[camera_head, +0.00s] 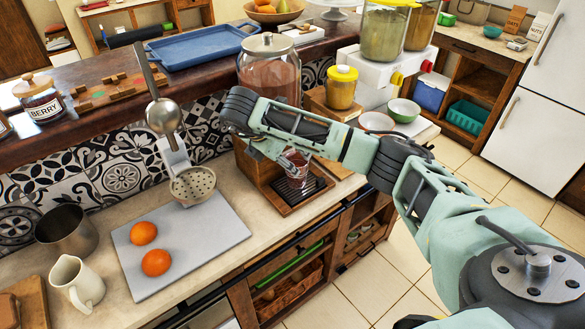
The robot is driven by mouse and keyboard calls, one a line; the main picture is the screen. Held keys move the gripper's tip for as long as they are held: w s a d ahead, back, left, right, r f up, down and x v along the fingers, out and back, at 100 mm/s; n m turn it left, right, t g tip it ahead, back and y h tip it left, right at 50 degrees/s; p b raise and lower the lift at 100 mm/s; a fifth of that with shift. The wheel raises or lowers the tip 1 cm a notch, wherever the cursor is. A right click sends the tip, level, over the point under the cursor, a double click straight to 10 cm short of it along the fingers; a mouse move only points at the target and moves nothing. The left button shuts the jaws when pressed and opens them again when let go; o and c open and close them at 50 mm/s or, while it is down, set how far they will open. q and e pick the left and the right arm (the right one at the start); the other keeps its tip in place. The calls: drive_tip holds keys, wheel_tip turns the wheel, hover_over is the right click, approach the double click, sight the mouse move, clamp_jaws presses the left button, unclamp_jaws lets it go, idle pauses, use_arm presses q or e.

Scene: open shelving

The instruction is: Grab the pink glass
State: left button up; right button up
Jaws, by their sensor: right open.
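A small pink glass (295,163) stands upright on the dark drip tray (299,190) of a wooden stand on the counter. It is below the spout area of a large glass jar of reddish-pink drink (269,72). My right arm reaches in from the right, across the front of the jar. My right gripper (268,150) is open, just left of the glass's upper part. The arm partly covers the gripper and the glass's top, so I cannot tell whether they touch. My left gripper is not in view.
A grey board with two oranges (156,262), a cream pitcher (76,283) and a metal pot (66,232) are on the counter. A skimmer (193,184) and ladle (163,115) hang left of the gripper. Bowls (403,110) and a yellow-lidded jar (341,88) stand right.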

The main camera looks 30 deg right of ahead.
drive_tip(key=x, duration=0.1)
drive_tip(key=p+x, duration=0.1)
drive_tip(key=shift+s+d+f+p, duration=0.15)
drive_tip(key=shift+d+f+p, duration=0.1)
drive_tip(key=shift+f+p, duration=0.05)
drive_tip(key=p+x, duration=0.1)
drive_tip(key=x, duration=0.2)
drive_tip(key=shift+f+p, duration=0.3)
drive_tip(key=shift+f, duration=0.1)
drive_tip(key=shift+d+f, duration=0.15)
drive_tip(key=shift+f, duration=0.2)
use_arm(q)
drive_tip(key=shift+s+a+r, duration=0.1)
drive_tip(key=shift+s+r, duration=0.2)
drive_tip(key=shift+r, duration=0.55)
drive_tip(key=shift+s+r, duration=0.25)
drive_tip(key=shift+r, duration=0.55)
use_arm(e)
drive_tip(key=c, duration=1.1)
